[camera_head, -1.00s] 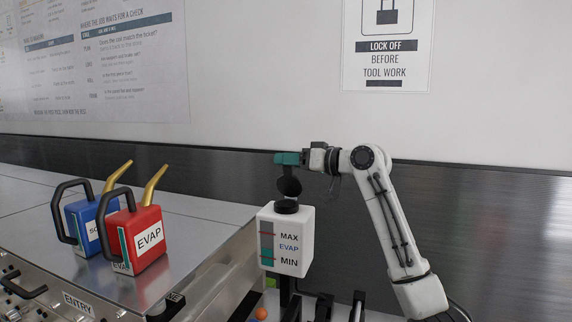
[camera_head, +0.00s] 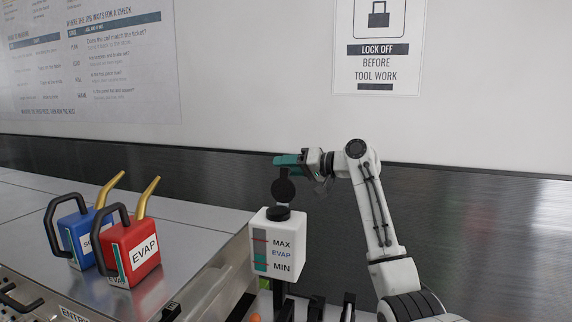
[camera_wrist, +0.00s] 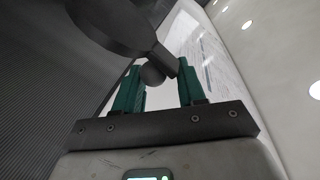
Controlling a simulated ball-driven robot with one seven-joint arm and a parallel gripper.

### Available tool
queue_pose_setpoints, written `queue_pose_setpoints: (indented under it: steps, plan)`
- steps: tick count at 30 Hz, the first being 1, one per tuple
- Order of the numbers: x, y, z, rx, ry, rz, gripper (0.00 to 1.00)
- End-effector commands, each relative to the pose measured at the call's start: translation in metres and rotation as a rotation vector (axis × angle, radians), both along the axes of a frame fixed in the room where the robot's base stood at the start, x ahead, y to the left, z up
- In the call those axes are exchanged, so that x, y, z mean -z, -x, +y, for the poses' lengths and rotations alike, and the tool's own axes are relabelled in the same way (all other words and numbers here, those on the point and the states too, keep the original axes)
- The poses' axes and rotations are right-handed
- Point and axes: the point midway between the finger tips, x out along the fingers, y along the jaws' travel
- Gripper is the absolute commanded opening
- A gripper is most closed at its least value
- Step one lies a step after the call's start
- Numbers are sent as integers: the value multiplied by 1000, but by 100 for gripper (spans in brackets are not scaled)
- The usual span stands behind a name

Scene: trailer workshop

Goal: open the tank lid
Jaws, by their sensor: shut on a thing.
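The white tank (camera_head: 278,246) has MAX, EVAP and MIN printed on its front and a level strip at its left. Its black lid (camera_head: 284,189) stands raised, roughly upright, above the black neck (camera_head: 278,213). My gripper (camera_head: 286,161), with green fingers, is at the lid's upper edge, above the tank. In the wrist view, the green fingers (camera_wrist: 160,84) are on either side of a dark rounded knob (camera_wrist: 152,74) by the dark lid (camera_wrist: 112,24). My gripper is shut on the lid. The inside of the neck cannot be seen.
A red EVAP can (camera_head: 133,249) and a blue can (camera_head: 77,234) with gold spouts stand on the metal bench (camera_head: 200,226) at the left. Dark upright parts (camera_head: 316,307) stand below and right of the tank.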

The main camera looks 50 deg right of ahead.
Motion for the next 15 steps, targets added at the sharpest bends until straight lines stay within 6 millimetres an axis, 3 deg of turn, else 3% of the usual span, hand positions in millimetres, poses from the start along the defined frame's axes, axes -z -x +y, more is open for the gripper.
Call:
queue_pose_setpoints:
  steps: [1,15]
  plan:
    - [24,2,-4,0,-18,46,0]
    - [26,1,-6,-1,-46,57,0]
